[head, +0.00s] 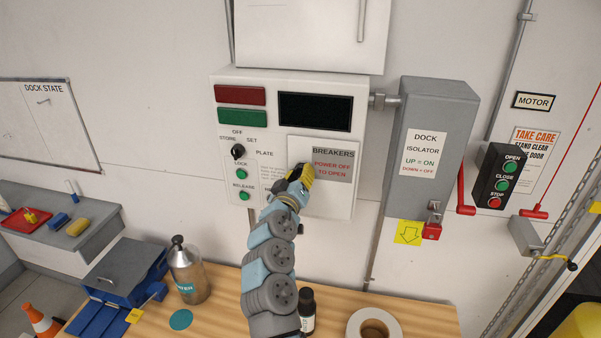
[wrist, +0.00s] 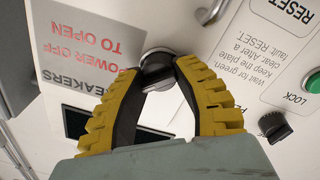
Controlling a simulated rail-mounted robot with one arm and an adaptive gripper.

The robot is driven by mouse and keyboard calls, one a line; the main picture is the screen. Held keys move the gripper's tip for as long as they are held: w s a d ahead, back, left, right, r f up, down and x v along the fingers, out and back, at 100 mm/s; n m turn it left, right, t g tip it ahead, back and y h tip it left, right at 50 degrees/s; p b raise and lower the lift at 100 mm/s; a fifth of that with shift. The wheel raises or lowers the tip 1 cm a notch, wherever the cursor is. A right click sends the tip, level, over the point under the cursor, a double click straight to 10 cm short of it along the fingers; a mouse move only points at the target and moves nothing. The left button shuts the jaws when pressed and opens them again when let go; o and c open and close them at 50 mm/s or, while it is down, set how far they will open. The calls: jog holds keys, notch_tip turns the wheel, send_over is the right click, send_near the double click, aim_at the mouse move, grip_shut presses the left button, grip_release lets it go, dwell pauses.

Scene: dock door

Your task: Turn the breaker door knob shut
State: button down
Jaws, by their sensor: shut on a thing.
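The breaker door (head: 322,172) is a pale panel low on the white control box, marked "BREAKERS POWER OFF TO OPEN". It looks flush with the box. Its round knob (wrist: 156,69) shows in the wrist view as dark with a metal ring. My gripper (head: 304,172) reaches the door's left edge and hides the knob in the head view. In the wrist view my gripper (wrist: 155,78) has its yellow and black fingers shut on the knob, one on each side. The knob's exact turn angle cannot be told.
The black selector switch (head: 238,151) and green buttons (head: 241,172) sit left of the door. The grey isolator box (head: 428,150) stands to the right.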

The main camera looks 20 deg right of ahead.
jog(key=n+p, duration=0.2)
jog(key=n, duration=0.2)
jog(key=shift+n+y, duration=0.3)
jog(key=shift+n, duration=0.1)
jog(key=shift+f+n+t+p, duration=0.1)
jog(key=shift+n+t+p, duration=0.2)
jog(key=shift+n+p, duration=1.45)
jog(key=shift+n+b, duration=0.35)
jog(key=shift+n, duration=0.2)
jog(key=c, duration=0.7)
grip_release()
jog(key=shift+s+a, duration=0.1)
jog(key=shift+s, duration=0.05)
jog(key=v, duration=1.1)
jog(key=shift+s+a, duration=0.15)
jog(key=shift+s, duration=0.15)
